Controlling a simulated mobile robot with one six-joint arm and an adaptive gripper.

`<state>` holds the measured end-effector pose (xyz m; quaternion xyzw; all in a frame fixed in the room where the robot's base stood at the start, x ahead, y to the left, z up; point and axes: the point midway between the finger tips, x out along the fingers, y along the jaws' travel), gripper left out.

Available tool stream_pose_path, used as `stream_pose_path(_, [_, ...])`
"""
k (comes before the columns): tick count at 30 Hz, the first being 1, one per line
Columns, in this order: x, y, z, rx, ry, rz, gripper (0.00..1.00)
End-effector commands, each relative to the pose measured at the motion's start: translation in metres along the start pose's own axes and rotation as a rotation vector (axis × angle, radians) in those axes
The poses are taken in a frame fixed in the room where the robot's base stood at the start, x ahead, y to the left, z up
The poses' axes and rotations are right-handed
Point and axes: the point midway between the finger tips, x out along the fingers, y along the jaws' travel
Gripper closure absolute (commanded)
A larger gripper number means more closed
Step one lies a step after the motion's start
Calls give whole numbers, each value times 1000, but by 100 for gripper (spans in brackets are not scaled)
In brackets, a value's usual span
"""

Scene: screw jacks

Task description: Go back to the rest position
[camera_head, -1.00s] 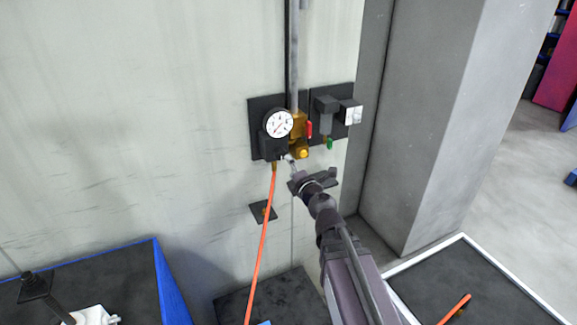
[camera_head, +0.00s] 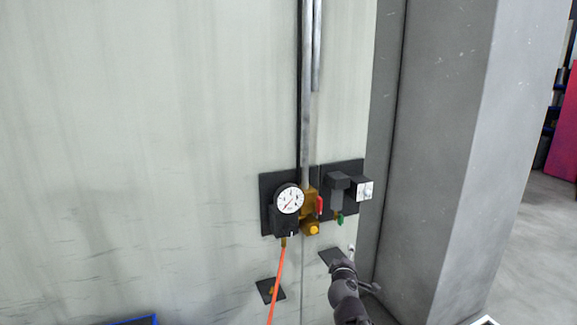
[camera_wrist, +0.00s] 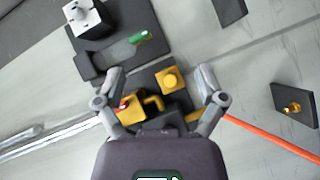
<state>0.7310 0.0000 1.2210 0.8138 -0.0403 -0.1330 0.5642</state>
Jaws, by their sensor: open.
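My gripper (camera_wrist: 160,84) is open and empty in the wrist view, with its two fingers spread in front of the wall fittings. In the head view my gripper (camera_head: 350,256) shows small and partly hidden by my arm, below and to the right of the gauge. Nothing shows between its fingers there. The dial gauge (camera_head: 289,200) sits on a black wall plate beside a yellow valve (camera_head: 310,205) with a red lever (camera_head: 320,205). The yellow knob (camera_wrist: 170,80) appears between the fingers in the wrist view; I cannot tell the depth gap.
A black fitting (camera_head: 338,190) with a green lever (camera_head: 341,219) is right of the valve. An orange hose (camera_head: 277,285) hangs below the gauge. A grey pillar (camera_head: 450,150) stands right of my arm. The wall at left (camera_head: 130,150) is clear.

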Motion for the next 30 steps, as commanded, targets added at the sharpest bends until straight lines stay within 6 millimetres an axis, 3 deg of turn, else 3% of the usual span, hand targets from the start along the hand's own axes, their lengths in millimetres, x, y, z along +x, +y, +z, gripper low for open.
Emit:
stream_pose_path(6, [-8,-37,59,248,-270,-138,11])
stream_pose_path(15, [-46,-104,110,542,-620,-401,11])
stream_pose_path(24, [-109,-167,121,756,-927,-734,11])
stream_pose_path(30, [-142,-186,116,819,-1050,-906,11])
